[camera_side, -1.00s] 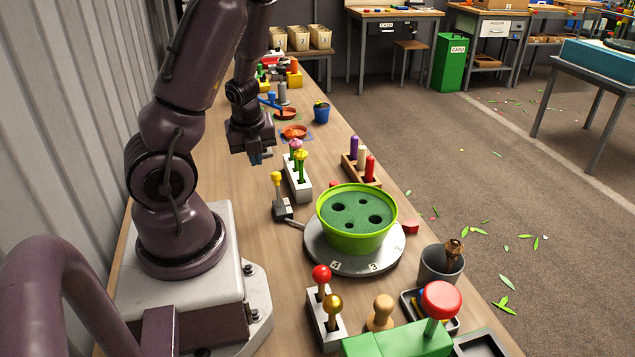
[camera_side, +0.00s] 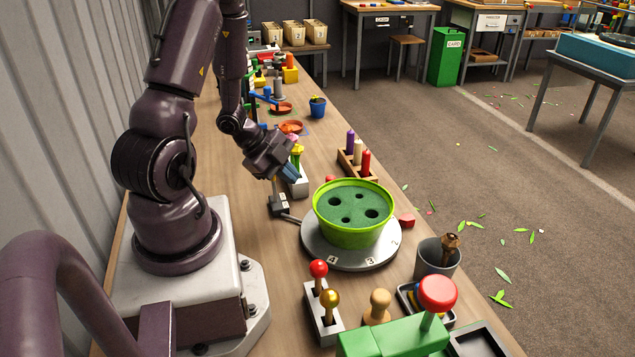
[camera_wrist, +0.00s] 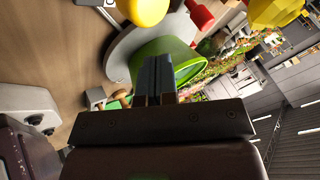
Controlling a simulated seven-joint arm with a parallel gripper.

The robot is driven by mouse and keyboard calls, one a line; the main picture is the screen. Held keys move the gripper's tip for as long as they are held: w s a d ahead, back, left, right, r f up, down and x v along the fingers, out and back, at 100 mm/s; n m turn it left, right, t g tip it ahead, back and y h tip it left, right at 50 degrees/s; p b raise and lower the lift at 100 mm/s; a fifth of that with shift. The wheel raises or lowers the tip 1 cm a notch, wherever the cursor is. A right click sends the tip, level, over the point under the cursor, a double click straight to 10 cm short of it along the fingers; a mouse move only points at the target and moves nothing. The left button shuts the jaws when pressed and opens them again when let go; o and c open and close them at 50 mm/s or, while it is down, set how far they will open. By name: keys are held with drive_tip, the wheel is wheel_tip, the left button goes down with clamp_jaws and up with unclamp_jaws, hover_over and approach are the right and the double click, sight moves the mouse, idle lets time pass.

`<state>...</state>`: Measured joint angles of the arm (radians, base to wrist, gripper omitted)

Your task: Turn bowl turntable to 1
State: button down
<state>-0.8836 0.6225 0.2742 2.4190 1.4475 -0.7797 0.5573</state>
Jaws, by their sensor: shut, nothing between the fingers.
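The turntable (camera_side: 322,257) is a round grey disc on the bench with number tags; 4, 3 and 2 show on its front and right rim. The green bowl (camera_side: 345,236) with dark holes in its top sits on it, and it also shows in the wrist view (camera_wrist: 185,50). A small grey lever box (camera_side: 279,206) stands to the turntable's left; its knob is hidden behind my gripper in the side view. A yellow ball (camera_wrist: 147,10), likely that knob, is beyond my fingertips in the wrist view. My gripper (camera_side: 292,174) is shut and empty, above and beside the lever.
A white block with tulips (camera_side: 301,186) is close behind my gripper. A candle rack (camera_side: 360,164) stands behind the bowl. Red and gold knobs (camera_side: 324,292), a grey cup (camera_side: 437,258) and a green box with a red button (camera_side: 400,340) are in front.

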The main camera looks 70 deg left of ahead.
drive_tip(key=x, duration=0.5)
drive_tip(key=shift+w+d+f, duration=0.15)
drive_tip(key=shift+w+f, duration=0.05)
drive_tip(key=shift+f, duration=0.15)
drive_tip(key=w+a, duration=0.1)
drive_tip(key=w, duration=0.2)
drive_tip(key=shift+a+r, duration=0.1)
drive_tip(key=shift+a, duration=0.3)
drive_tip(key=shift+w+a, duration=0.15)
drive_tip(key=shift+w, duration=0.1)
drive_tip(key=shift+w, duration=0.1)
